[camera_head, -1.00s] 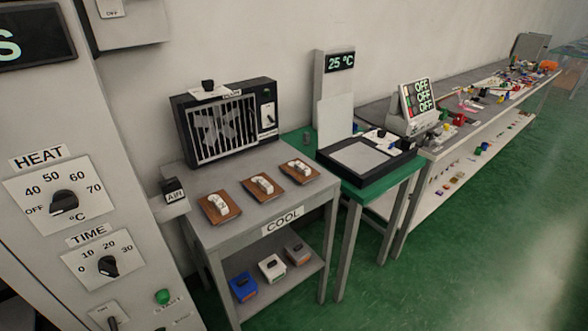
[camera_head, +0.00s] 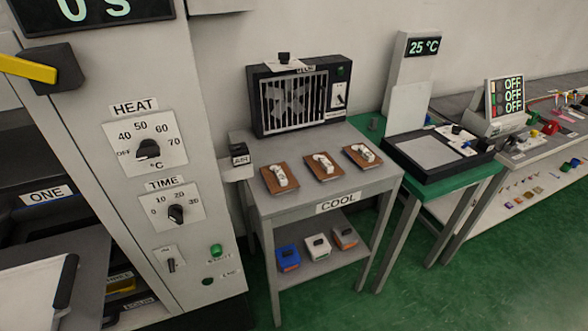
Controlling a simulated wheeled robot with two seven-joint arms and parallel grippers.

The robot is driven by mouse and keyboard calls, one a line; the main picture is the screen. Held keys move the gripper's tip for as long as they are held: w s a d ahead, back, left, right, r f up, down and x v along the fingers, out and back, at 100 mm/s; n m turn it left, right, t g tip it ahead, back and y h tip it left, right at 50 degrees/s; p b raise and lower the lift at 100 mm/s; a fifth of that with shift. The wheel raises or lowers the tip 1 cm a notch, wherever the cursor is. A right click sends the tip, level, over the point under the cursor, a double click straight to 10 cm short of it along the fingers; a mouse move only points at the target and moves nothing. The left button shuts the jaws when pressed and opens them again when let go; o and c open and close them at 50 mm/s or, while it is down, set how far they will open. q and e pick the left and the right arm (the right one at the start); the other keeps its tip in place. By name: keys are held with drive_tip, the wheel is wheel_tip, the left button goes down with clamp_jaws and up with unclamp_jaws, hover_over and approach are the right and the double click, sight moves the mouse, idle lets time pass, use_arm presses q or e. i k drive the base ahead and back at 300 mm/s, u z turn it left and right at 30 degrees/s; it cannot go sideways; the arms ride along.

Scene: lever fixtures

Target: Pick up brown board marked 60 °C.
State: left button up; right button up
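Three brown boards lie in a row on the grey table marked COOL (camera_head: 338,203): a left board (camera_head: 270,183), a middle board (camera_head: 313,170) and a right board (camera_head: 375,164). Each carries a white piece on top. The markings on the boards are too small to read, so I cannot tell which one is marked 60 °C. Neither of my grippers is in view.
A fan unit (camera_head: 300,98) stands at the back of the COOL table. A grey cabinet with HEAT and TIME dials (camera_head: 176,214) stands left of it. A green table (camera_head: 445,184) with a black tray is to the right. Blocks sit on the lower shelf (camera_head: 335,262).

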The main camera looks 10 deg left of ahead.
sight(278, 178)
drive_tip(key=z, duration=1.8)
drive_tip(key=i, duration=2.3)
drive_tip(key=u, duration=2.75)
